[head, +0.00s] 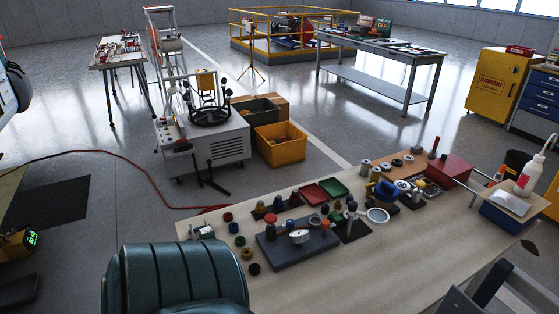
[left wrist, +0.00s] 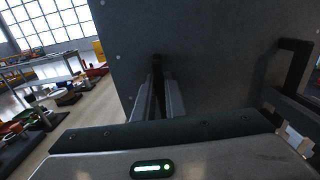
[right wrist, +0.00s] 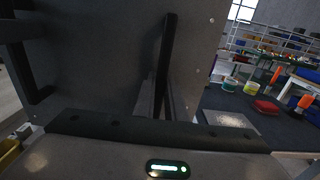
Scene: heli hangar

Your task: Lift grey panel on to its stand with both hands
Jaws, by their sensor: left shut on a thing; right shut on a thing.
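The grey panel (left wrist: 215,45) fills most of the left wrist view as a broad, dark flat face with small rivets near its edge. In the right wrist view, the panel (right wrist: 100,60) likewise fills the left and middle. My left gripper (left wrist: 160,95) is shut on a black handle on the panel's face; a second black handle (left wrist: 293,70) shows at right. My right gripper (right wrist: 157,95) is shut on a handle (right wrist: 167,50), with the other handle (right wrist: 22,60) at left. Neither panel nor grippers can be made out in the head view. I cannot identify the stand.
A wooden workbench (head: 330,275) holds small parts, trays and a bottle (head: 528,172). A teal ribbed object (head: 175,280) stands at the lower left. A grey cart (head: 205,145) and yellow bin (head: 281,143) are behind. Open floor lies beyond, with a red hose (head: 130,170) across it.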

